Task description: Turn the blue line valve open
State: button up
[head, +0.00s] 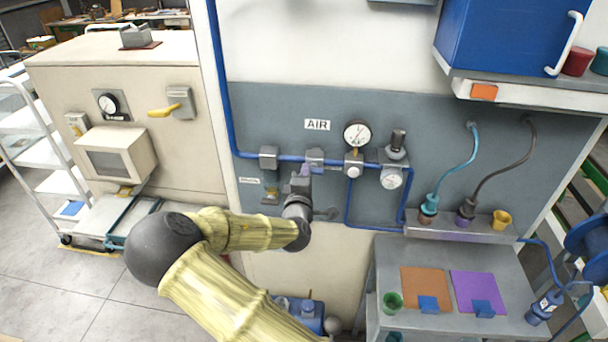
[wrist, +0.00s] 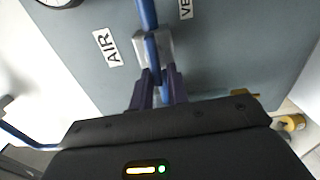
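The blue line (head: 236,148) runs down the grey panel and then right below the AIR label. A grey valve block (head: 314,157) sits on it under that label; it also shows in the wrist view (wrist: 152,47). My gripper (head: 303,172) is in front of the panel, just below and left of this block. In the wrist view its two purple fingers (wrist: 160,80) stand apart at the block, with blue between them. I cannot tell whether this blue is a valve handle or the pipe behind, or whether the fingers touch it. My gripper hides most of the valve's lower part.
A gauge (head: 357,134) and regulator parts (head: 393,165) stand right of the valve. A grey bench (head: 389,255) with coloured mats is at lower right.

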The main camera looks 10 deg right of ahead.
jog(key=shift+o, duration=1.3)
jog(key=shift+s+d, duration=0.1)
jog(key=shift+d, duration=0.25)
jog(key=b+v, duration=1.7)
